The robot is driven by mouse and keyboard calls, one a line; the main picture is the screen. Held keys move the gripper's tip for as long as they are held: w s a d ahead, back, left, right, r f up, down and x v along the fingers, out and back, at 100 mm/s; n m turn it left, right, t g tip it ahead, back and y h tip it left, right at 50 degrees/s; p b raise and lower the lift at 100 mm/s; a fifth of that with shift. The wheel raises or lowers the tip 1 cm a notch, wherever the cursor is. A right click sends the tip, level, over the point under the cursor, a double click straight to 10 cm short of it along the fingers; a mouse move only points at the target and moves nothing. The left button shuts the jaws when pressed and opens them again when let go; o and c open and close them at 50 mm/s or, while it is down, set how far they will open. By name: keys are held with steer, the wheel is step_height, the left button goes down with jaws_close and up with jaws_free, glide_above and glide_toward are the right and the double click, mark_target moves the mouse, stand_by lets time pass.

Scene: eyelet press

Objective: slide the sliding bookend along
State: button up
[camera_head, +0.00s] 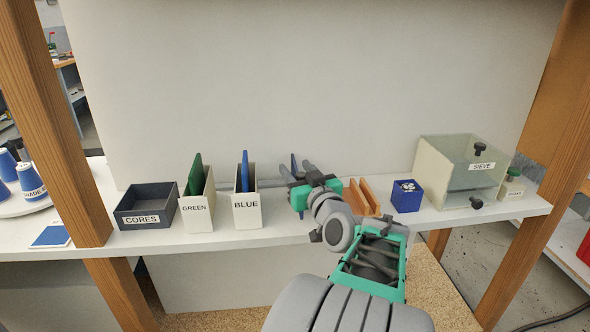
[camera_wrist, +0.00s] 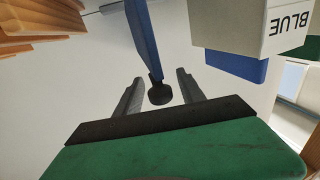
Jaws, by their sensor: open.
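The sliding bookend (camera_wrist: 143,38) is a blue upright plate with a round black knob (camera_wrist: 159,93) at its near end in the wrist view. In the head view only a sliver of the blue plate (camera_head: 294,162) shows; my gripper hides the rest. My gripper (camera_head: 297,168) is over the shelf, right of the BLUE box. Its two grey fingers are open in the wrist view (camera_wrist: 159,80), one on each side of the knob. I see gaps between the knob and both fingers.
Left of my gripper on the white shelf (camera_head: 270,237) stand the BLUE box (camera_head: 246,212), the GREEN box (camera_head: 198,213) and the CORES tray (camera_head: 147,206). To the right are wooden pieces (camera_head: 362,196), a small blue box (camera_head: 407,196) and the SIEVE case (camera_head: 462,170). A thin rail (camera_head: 270,182) runs behind.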

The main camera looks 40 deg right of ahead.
steer(key=shift+w, duration=0.15)
jaws_close()
stand_by(0.4)
stand_by(1.0)
